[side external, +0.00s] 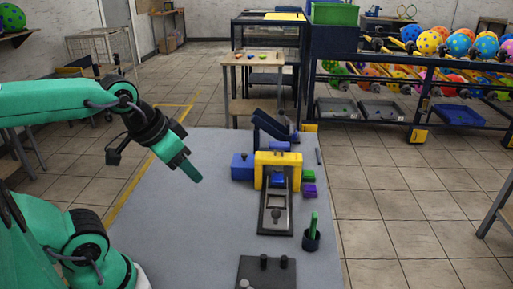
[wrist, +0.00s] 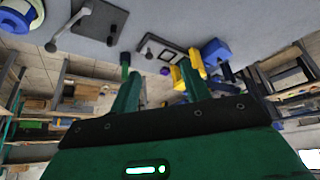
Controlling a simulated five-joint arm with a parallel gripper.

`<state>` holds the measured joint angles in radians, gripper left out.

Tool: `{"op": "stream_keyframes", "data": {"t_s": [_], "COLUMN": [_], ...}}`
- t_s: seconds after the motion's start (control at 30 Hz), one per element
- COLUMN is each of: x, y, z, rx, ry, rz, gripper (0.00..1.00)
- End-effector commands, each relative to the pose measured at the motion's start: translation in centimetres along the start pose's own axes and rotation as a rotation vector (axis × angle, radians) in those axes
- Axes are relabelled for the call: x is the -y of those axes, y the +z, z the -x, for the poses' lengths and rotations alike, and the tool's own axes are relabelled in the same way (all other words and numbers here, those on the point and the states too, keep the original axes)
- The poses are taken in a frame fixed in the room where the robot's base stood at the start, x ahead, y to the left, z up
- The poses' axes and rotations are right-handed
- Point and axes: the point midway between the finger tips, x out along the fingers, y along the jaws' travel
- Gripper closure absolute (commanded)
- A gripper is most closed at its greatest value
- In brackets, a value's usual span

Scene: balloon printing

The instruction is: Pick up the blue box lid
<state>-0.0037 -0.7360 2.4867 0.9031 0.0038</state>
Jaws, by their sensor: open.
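A blue box (side external: 242,167) stands on the grey table (side external: 190,225), just left of a yellow block-like fixture (side external: 262,159). I cannot clearly tell its lid from its body. The blue box also shows in the wrist view (wrist: 214,49), at the upper right beside the yellow fixture (wrist: 197,62). My gripper (side external: 190,172) hangs above the table to the left of the blue box, tilted down and apart from it. In the wrist view my gripper's two green fingers (wrist: 160,86) are spread, with nothing between them.
A dark cup with a green stick (side external: 311,238) stands nearer. The table's left part is clear.

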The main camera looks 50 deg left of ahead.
Motion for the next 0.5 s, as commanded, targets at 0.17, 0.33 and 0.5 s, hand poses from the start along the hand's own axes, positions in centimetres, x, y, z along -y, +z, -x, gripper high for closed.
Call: {"op": "stream_keyframes", "data": {"t_s": [0.17, 0.33, 0.5], "x": [0.4, 1.2, 2.4], "y": [-1.6, -4.3, -7.5], "z": [0.0, -0.2, -0.9], "rx": [0.025, 0.063, 0.108], "ry": [-0.008, -0.019, -0.029], "rz": [0.001, -0.002, -0.004], "gripper": [0.53, 0.53, 0.53]}}
